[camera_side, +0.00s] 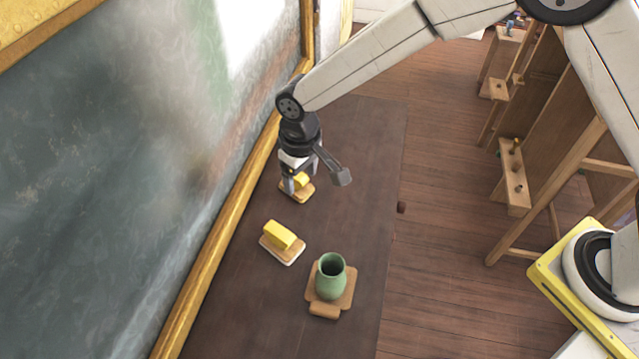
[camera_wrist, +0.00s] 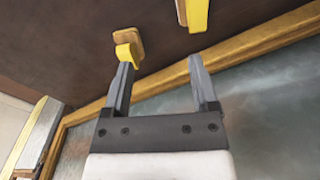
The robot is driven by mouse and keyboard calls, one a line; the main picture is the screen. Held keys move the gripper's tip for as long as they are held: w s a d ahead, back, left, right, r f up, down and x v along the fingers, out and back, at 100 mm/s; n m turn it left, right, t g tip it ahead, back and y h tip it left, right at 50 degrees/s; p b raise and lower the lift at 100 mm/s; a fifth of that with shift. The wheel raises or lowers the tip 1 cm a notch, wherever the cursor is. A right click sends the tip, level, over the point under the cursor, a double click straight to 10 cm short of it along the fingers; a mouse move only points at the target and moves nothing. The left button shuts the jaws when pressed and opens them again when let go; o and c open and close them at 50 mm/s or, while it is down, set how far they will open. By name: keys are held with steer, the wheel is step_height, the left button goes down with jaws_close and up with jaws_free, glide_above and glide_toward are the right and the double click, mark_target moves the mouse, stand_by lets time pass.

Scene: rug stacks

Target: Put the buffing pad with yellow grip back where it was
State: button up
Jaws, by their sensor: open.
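One buffing pad with a yellow grip (camera_side: 304,195) lies on the dark brown mat, close to the gold frame. It also shows in the wrist view (camera_wrist: 127,45), near the tip of the left finger. My gripper (camera_side: 297,186) is right at this pad, pointing down, with its fingers apart. In the wrist view my gripper (camera_wrist: 160,62) has empty space between its fingers; whether a finger touches the grip I cannot tell. A second pad with a yellow grip and pale underside (camera_side: 282,242) lies nearer the camera, and is cut off in the wrist view (camera_wrist: 195,15).
A green vase (camera_side: 331,278) stands on a wooden piece (camera_side: 346,297) with a rounded wooden end, at the near part of the mat (camera_side: 375,150). The gold-framed board (camera_side: 215,240) borders the mat on the left. Wooden easels (camera_side: 560,150) stand at right. The mat's right side is clear.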

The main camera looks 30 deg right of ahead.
steer(key=s+d+r+m+t, duration=0.1)
steer(key=s+d+r, duration=0.15)
steer(key=d, duration=0.45)
steer(key=s+d+r+m, duration=0.1)
steer(key=s+d+r, duration=0.15)
steer(key=d, duration=0.55)
steer(key=s+d+r+m+t, duration=0.1)
steer(key=s+d+r, duration=0.1)
steer(key=s+d, duration=0.8)
steer(key=shift+s+d+m, duration=0.15)
steer(key=shift+d+m, duration=0.25)
steer(key=shift+d, duration=0.05)
